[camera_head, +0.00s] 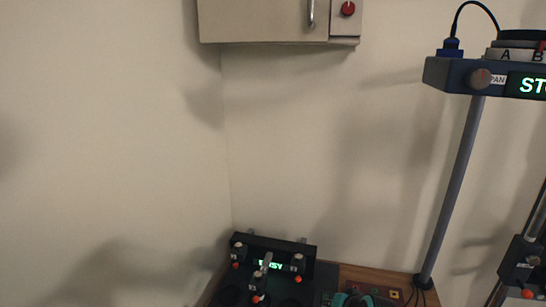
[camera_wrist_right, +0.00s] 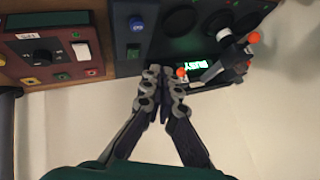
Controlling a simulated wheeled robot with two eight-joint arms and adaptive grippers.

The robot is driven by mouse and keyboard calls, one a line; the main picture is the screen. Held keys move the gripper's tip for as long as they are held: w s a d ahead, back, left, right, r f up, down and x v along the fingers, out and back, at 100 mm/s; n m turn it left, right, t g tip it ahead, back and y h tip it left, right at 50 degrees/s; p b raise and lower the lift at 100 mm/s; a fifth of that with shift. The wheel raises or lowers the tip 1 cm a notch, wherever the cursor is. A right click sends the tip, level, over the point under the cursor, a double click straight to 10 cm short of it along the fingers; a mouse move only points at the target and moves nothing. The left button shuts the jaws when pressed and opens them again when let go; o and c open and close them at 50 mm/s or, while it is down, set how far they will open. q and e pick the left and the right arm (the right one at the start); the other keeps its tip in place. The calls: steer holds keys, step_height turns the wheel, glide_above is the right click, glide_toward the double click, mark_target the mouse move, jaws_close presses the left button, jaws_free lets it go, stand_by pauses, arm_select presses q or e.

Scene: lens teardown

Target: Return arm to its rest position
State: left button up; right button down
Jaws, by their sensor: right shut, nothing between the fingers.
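My right gripper (camera_wrist_right: 163,80) shows in the right wrist view, with its two jointed fingers together and nothing between them. Its tips are close to the front of a black device and a small dark module in that view; I cannot tell whether they touch. In the head view only a small teal part at the bottom edge, likely of my right arm, shows. My left gripper is in neither view.
A black device (camera_head: 270,248) with orange-tipped levers and a lit display stands on a wooden bench (camera_head: 352,276). A red-brown control box (camera_wrist_right: 55,50) sits beside it. A grey post (camera_head: 455,185) carries a blue display unit (camera_head: 455,75). A cabinet (camera_head: 255,20) hangs above.

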steer(key=s+r+n+h, duration=0.1)
steer(key=s+r+n, duration=0.1)
steer(key=s, duration=0.8)
steer(key=s+r+n+g+h, duration=0.1)
steer(key=s+r, duration=0.1)
steer(key=s, duration=0.8)
steer(key=shift+s+d+r+n+h, duration=0.15)
steer(key=shift+d+r+n+h, duration=0.15)
steer(key=shift+n, duration=0.1)
steer(key=shift+f, duration=0.1)
